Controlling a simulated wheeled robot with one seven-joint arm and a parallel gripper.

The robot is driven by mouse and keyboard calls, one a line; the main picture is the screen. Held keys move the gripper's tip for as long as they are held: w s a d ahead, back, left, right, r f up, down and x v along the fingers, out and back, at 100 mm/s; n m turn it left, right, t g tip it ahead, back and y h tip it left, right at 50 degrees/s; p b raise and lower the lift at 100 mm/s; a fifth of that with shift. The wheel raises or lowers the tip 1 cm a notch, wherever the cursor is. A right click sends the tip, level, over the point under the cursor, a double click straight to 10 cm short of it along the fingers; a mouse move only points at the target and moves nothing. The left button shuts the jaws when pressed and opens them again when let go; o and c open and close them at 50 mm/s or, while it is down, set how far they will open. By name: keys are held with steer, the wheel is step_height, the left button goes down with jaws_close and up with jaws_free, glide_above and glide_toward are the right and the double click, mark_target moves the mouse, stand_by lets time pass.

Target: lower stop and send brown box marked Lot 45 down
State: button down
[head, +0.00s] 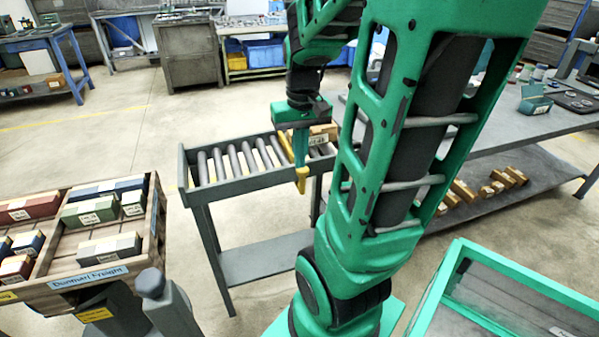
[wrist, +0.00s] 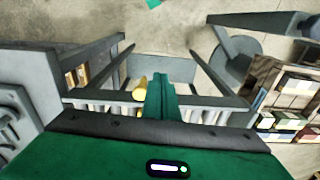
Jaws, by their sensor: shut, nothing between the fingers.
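The yellow stop (head: 302,179) sits across the grey roller conveyor (head: 226,184), its end hanging at the near side rail. A brown box (head: 323,131) with a pale label rests on the rollers to the right of the stop. The label is too small to read. My gripper (head: 301,165) is shut and empty, pointing down at the near rail by the stop's end. In the wrist view my gripper (wrist: 160,85) is just right of the yellow stop (wrist: 139,90). I cannot tell whether they touch. My arm hides the conveyor's right end.
The rollers left of the stop are empty. A wooden crate (head: 75,284) with coloured boxes and a blue name sign stands at the left. A grey workbench (head: 500,136) with several brown boxes on its lower shelf is at the right. A green-framed case (head: 462,250) is at the front right.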

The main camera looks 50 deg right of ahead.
steer(key=w+d+f, duration=0.2)
steer(key=w+d, duration=0.2)
steer(key=d, duration=0.4)
steer(key=shift+w, duration=0.4)
steer(key=shift+a+f, duration=0.1)
steer(key=shift+w+d+f, duration=0.1)
steer(key=shift+w+f, duration=0.05)
steer(key=shift+f, duration=1.55)
steer(key=shift+w+d+f, duration=0.1)
steer(key=shift+w+f, duration=0.05)
steer(key=shift+f, duration=1.5)
